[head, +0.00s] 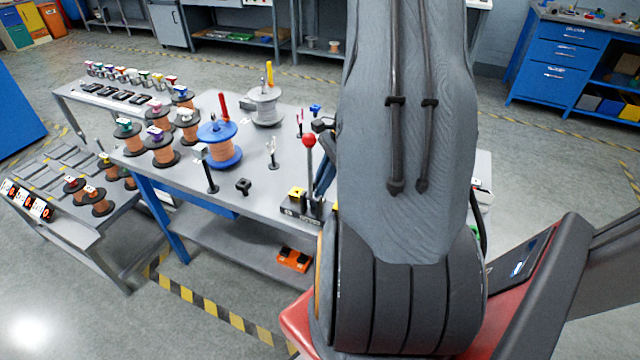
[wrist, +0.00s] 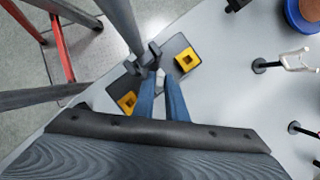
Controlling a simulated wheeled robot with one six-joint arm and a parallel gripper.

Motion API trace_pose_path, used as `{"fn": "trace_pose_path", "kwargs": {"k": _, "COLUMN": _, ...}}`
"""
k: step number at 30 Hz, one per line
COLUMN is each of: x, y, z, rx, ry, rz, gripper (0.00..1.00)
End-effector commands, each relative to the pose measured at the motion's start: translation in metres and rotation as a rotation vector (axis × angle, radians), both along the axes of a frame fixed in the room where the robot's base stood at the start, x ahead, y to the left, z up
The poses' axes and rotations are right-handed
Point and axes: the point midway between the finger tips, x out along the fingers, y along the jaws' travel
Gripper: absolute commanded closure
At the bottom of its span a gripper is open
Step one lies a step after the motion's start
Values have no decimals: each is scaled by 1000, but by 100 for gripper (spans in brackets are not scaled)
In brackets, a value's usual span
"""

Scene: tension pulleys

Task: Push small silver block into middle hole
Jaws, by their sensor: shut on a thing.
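My gripper (wrist: 161,92), with two blue fingers, is shut on the small silver block (wrist: 160,74), which shows as a pale piece between the fingertips. The fingertips are over the middle of a dark base plate (wrist: 147,90), between two yellow blocks. One yellow block (wrist: 186,60) is to the upper right and the other (wrist: 127,103) to the lower left; each has a dark square hole. The middle hole itself is hidden by the fingers and block, so I cannot tell how deep the block sits. In the head view my arm hides most of the gripper; the base plate (head: 301,213) shows at the table's front.
A lever with a red ball (head: 309,141) rises beside the base plate, close to my fingers. A blue spool (head: 219,153), a grey spool (head: 264,104) and several copper spools stand farther left. A small black block (head: 243,187) sits on the grey table.

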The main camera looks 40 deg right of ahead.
Motion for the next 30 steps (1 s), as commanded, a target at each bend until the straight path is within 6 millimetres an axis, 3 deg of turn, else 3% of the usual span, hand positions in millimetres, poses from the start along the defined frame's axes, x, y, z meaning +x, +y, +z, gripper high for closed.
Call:
{"fn": "trace_pose_path", "kwargs": {"k": 22, "x": 0, "y": 0, "z": -8, "rx": 0, "ry": 0, "rz": 0, "gripper": 100}}
{"fn": "trace_pose_path", "kwargs": {"k": 23, "x": 0, "y": 0, "z": -8, "rx": 0, "ry": 0, "rz": 0, "gripper": 86}}
{"fn": "trace_pose_path", "kwargs": {"k": 26, "x": 0, "y": 0, "z": -8, "rx": 0, "ry": 0, "rz": 0, "gripper": 70}}
{"fn": "trace_pose_path", "kwargs": {"k": 30, "x": 0, "y": 0, "z": -8, "rx": 0, "ry": 0, "rz": 0, "gripper": 66}}
